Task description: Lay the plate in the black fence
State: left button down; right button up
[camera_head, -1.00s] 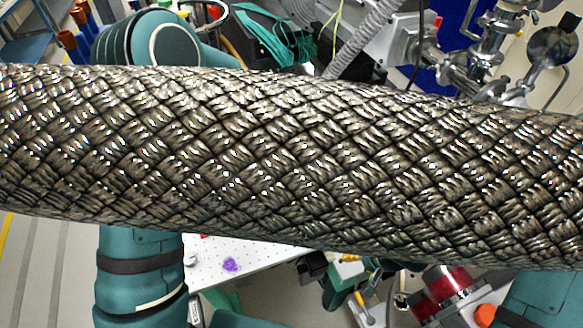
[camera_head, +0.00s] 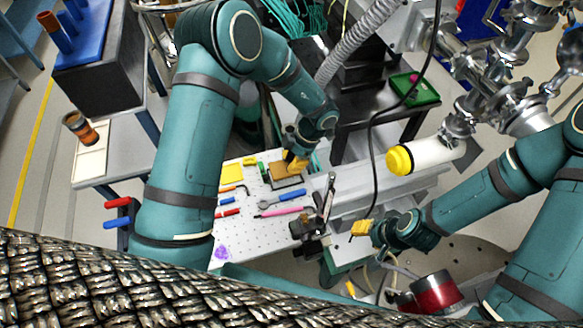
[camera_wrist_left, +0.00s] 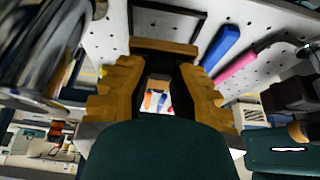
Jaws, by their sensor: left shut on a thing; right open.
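My left gripper (camera_head: 294,160) has yellow fingers and is over the white perforated board. It is shut on a flat tan plate (camera_head: 282,172), whose edge shows between the fingers in the left wrist view (camera_wrist_left: 163,47). The black fence (camera_head: 290,186) is a thin dark frame on the board, beside and partly under the plate. In the left wrist view the fence (camera_wrist_left: 168,6) shows just beyond the plate edge. I cannot tell whether plate and fence touch. My right gripper (camera_head: 362,228), with yellow fingertips, is open, to the right of the board.
The white board (camera_head: 245,240) carries a yellow block (camera_head: 232,174), a pink tool (camera_head: 278,211) and several small tools. A dark clamp-like device (camera_head: 308,228) stands at its right edge. A braided metal hose (camera_head: 100,290) covers the lower left. A yellow-capped white cylinder (camera_head: 400,160) is at right.

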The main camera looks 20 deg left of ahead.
pick_arm(q)
notch_tip(320, 180, down, 4)
jog(key=shift+r, duration=0.35)
jog(key=c, duration=1)
grip_release()
jog(key=v, duration=1.2)
jog(key=shift+p, duration=0.4)
